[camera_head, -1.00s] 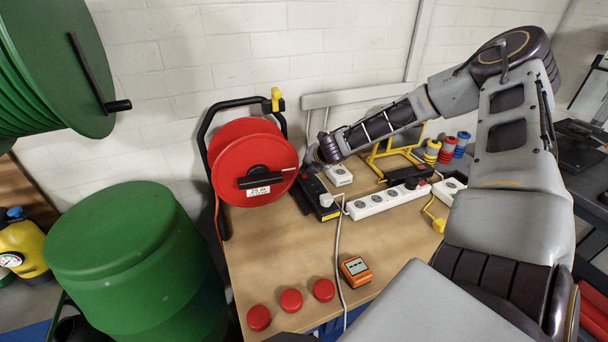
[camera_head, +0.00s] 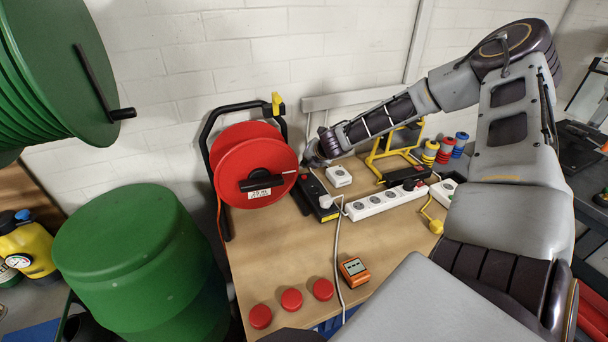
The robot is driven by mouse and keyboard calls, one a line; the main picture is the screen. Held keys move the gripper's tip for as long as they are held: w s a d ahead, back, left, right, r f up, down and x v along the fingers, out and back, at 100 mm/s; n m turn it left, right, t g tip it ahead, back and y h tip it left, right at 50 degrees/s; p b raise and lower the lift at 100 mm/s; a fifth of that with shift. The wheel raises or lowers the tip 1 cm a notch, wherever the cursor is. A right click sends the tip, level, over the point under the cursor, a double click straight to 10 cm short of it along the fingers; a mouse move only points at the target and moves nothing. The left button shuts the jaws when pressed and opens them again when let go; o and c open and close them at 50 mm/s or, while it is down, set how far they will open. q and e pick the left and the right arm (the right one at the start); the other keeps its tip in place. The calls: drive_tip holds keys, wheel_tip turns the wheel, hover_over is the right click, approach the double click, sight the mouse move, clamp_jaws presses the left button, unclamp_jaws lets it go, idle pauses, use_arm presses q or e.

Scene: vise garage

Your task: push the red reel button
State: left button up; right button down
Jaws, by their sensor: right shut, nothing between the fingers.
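The red cable reel (camera_head: 255,178) stands upright in a black frame at the back left of the bench, with a black crank bar and a white label on its face. Three round red caps, (camera_head: 260,317), (camera_head: 291,299) and (camera_head: 323,289), sit in a row at the bench's front edge. I cannot tell which part is the reel button. My right gripper (camera_head: 309,163) is shut and empty, at the reel's right edge above a black power strip (camera_head: 316,196). Its fingertips are small here, and I cannot tell whether they touch anything. My left gripper is not in view.
White sockets (camera_head: 386,201), a white box (camera_head: 339,176), a yellow stand (camera_head: 384,155) and an orange meter (camera_head: 354,270) are on the bench (camera_head: 268,257). A white cable runs down its middle. A green barrel (camera_head: 145,262) stands at left.

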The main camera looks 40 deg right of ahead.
drive_tip(key=shift+r+p, duration=1)
drive_tip(key=shift+r, duration=0.25)
wheel_tip(320, 180, up, 9)
drive_tip(key=p, duration=0.9)
hover_over(306, 177)
drive_tip(key=shift+w+d+r, duration=0.1)
drive_tip(key=shift+w+d, duration=0.1)
drive_tip(key=shift+d, duration=0.15)
drive_tip(key=shift+r+p, duration=0.4)
drive_tip(key=shift+p, duration=0.1)
